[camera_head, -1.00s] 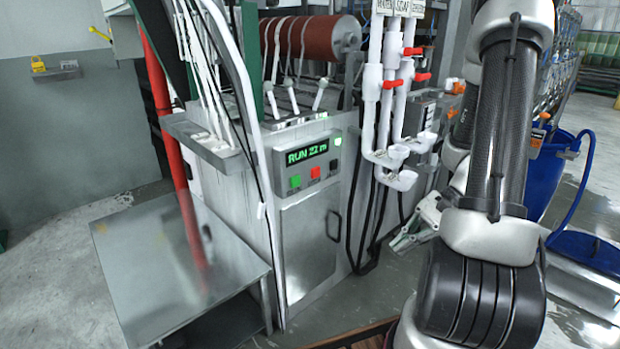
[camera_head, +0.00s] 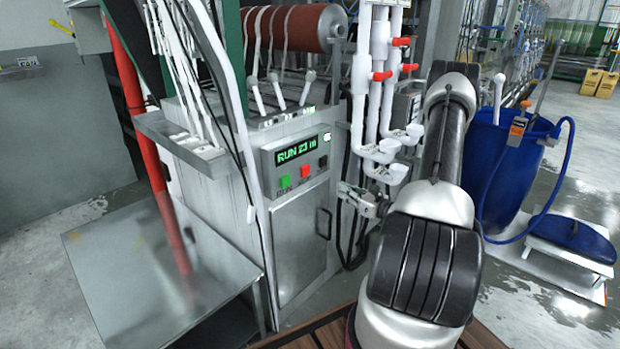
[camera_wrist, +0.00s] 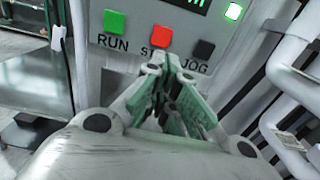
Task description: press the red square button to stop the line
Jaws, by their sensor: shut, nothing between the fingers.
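The red square button (camera_head: 306,171) is in the middle of the grey control panel on the machine's front. In the wrist view the red button (camera_wrist: 161,37) is above the word STOP, partly hidden by my fingertips. A green button (camera_wrist: 113,21) marked RUN is on its left and a black button (camera_wrist: 203,50) marked JOG on its right. My gripper (camera_wrist: 168,68) is shut and empty, its green-padded fingers pointing at the panel just below the red button. In the head view my gripper (camera_head: 348,190) is right of the panel; a gap seems to remain.
The green display (camera_head: 297,149) above the buttons reads RUN 23 m. White pipes with red valve handles (camera_head: 382,75) stand right of the panel. A steel table (camera_head: 150,265) is at lower left. A blue barrel (camera_head: 505,165) stands at right.

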